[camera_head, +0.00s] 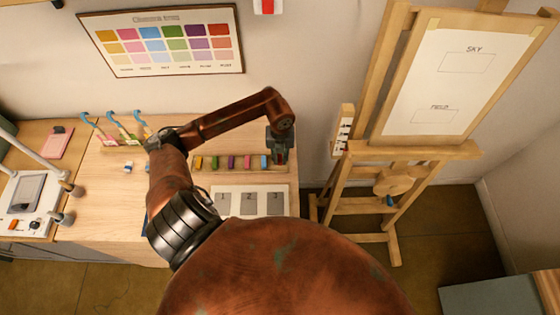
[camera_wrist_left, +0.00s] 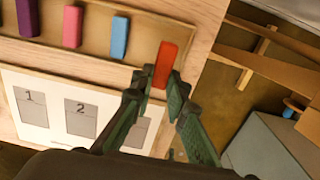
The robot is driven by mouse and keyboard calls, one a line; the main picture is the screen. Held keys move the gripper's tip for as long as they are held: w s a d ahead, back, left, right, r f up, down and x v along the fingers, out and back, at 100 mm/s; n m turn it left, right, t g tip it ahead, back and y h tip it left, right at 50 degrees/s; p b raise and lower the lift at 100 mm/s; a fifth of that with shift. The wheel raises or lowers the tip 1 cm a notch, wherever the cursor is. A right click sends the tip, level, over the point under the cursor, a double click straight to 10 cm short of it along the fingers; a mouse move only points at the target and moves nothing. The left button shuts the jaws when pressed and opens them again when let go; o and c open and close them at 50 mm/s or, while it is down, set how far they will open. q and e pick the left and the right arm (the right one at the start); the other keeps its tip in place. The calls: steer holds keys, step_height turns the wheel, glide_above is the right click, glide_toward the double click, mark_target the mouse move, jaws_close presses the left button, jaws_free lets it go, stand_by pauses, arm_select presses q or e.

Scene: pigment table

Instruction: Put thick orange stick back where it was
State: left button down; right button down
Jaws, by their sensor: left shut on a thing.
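My left gripper (camera_head: 278,150) is over the right end of a wooden tray (camera_head: 290,180). In the left wrist view, my left gripper (camera_wrist_left: 161,78) is shut on an orange-red stick (camera_wrist_left: 164,58). The stick stands out past the fingertips, near the tray's right end; I cannot tell whether it touches the tray. A blue stick (camera_wrist_left: 119,37), a pink stick (camera_wrist_left: 72,26) and a purple stick (camera_wrist_left: 27,17) lie in a row to its left. In the head view the held stick is hidden by the gripper. My right gripper is not in view.
A green stick (camera_head: 214,163) and a yellow stick (camera_head: 198,163) are farther left in the tray. A white card (camera_head: 248,190) with numbered grey boxes lies in front. The table's right edge is close to the gripper. An easel (camera_head: 345,190) stands to the right.

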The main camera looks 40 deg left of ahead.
mark_target(280, 158)
arm_select(q)
steer(key=shift+w+a+f, duration=0.15)
steer(key=shift+w+f, duration=0.1)
steer(key=shift+f, duration=0.15)
step_height(280, 158, down, 3)
steer(key=shift+w+a+f+p, duration=0.1)
steer(key=shift+f+p, duration=0.05)
steer(key=shift+p, duration=0.35)
steer(key=shift+f, duration=0.15)
steer(key=c, duration=2.2)
jaws_free()
